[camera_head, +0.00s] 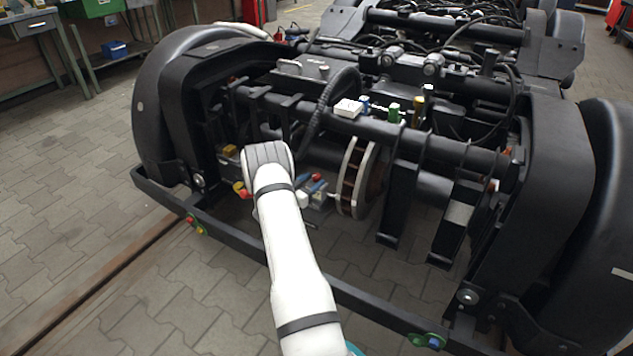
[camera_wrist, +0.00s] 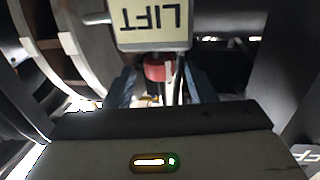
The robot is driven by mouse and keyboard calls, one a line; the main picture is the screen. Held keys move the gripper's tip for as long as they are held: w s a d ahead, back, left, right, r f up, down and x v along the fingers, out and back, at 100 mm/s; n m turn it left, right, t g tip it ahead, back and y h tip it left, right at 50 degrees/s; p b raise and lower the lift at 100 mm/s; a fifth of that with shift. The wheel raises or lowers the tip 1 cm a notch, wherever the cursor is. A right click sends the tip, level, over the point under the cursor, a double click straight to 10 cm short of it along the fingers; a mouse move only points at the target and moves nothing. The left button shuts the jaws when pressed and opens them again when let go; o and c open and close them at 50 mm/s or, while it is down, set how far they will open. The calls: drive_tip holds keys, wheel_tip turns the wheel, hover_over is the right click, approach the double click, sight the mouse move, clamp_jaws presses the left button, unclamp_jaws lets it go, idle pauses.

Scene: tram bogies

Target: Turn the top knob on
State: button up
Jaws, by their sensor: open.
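In the wrist view, a red knob-like part (camera_wrist: 158,68) with a pale stripe sits just below a cream block marked LIFT (camera_wrist: 155,20), whose lettering appears upside down. My gripper (camera_wrist: 161,88) is open, with one dark blue finger on each side of the red part. I cannot tell whether the fingers touch it. My gripper's body hides the lower part of that view. Which knob is the top one is unclear.
The black bogie frame (camera_head: 465,150) surrounds my arm with bars and hoses. A brake disc (camera_head: 356,178) stands just right of my arm. Small red and blue parts (camera_head: 314,182) lie close beside it. The paved floor (camera_head: 85,240) at left is clear; a workbench (camera_head: 35,25) stands behind.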

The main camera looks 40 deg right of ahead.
sight(317, 180)
drive_tip(key=shift+w+d+b, duration=0.2)
drive_tip(key=shift+d+b, duration=0.2)
drive_tip(key=shift+d, duration=1.1)
drive_tip(key=shift+c, duration=0.3)
drive_tip(key=c, duration=0.9)
drive_tip(key=shift+s+n+t, duration=0.1)
drive_tip(key=shift+n+t, duration=0.3)
drive_tip(key=shift+t, duration=0.1)
drive_tip(key=n+t+y+p, duration=0.1)
drive_tip(key=n+t, duration=0.1)
drive_tip(key=t, duration=0.2)
drive_tip(key=shift+n, duration=0.3)
drive_tip(key=n+t+y, duration=0.3)
drive_tip(key=t, duration=0.1)
drive_tip(key=shift+d+t+b, duration=0.1)
drive_tip(key=shift+t+b, duration=0.2)
drive_tip(key=shift+n+t+y, duration=1.2)
